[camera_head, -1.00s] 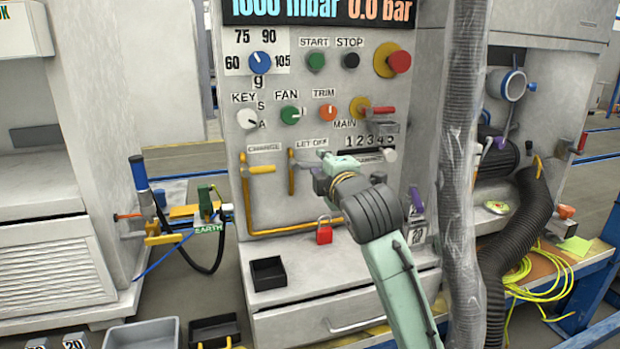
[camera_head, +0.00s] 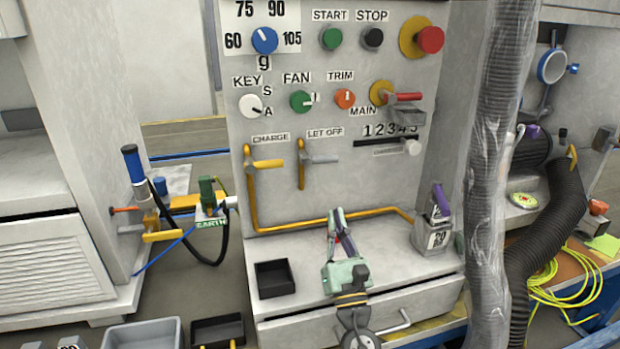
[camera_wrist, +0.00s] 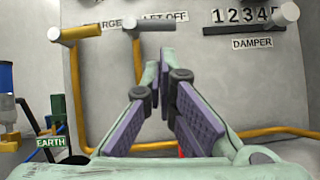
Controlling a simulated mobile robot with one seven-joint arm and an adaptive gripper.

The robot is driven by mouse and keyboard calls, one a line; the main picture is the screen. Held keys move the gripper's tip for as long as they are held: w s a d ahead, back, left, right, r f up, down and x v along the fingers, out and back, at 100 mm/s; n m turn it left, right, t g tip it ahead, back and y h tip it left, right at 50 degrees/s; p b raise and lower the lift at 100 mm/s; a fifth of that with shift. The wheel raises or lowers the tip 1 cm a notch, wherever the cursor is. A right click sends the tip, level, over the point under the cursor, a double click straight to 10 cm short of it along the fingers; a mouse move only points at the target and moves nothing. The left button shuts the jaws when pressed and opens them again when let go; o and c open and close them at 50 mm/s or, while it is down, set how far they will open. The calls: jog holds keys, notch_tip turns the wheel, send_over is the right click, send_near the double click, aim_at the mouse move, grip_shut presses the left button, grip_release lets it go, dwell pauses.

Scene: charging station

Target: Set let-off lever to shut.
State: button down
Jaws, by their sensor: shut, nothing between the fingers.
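The let-off lever (camera_head: 322,159) is on the grey panel under the LET OFF label, at the top of a short vertical yellow pipe. Its grey handle points right, about level, across the pipe. In the wrist view the let-off lever (camera_wrist: 155,25) shows at the top, ahead of and above my fingers. My gripper (camera_head: 337,212) is shut and empty, low in front of the panel above the bench, apart from the lever. The gripper also shows in the wrist view (camera_wrist: 160,65), its purple-padded fingers converging.
The yellow charge lever (camera_head: 266,164) is just left of the let-off lever. A yellow pipe (camera_head: 290,227) runs low along the panel. A red padlock is mostly hidden behind my gripper. A grey weight-like block (camera_head: 437,238) stands right, a black tray (camera_head: 274,279) left.

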aim_at(318, 157)
jog(key=p+x, duration=0.3)
jog(key=x, duration=0.6)
jog(key=shift+w+a+p, duration=0.3)
jog(key=shift+w+p, duration=0.05)
jog(key=shift+w+d+r+p, duration=0.15)
jog(key=shift+d+r+p, duration=0.15)
jog(key=shift+r+p, duration=0.35)
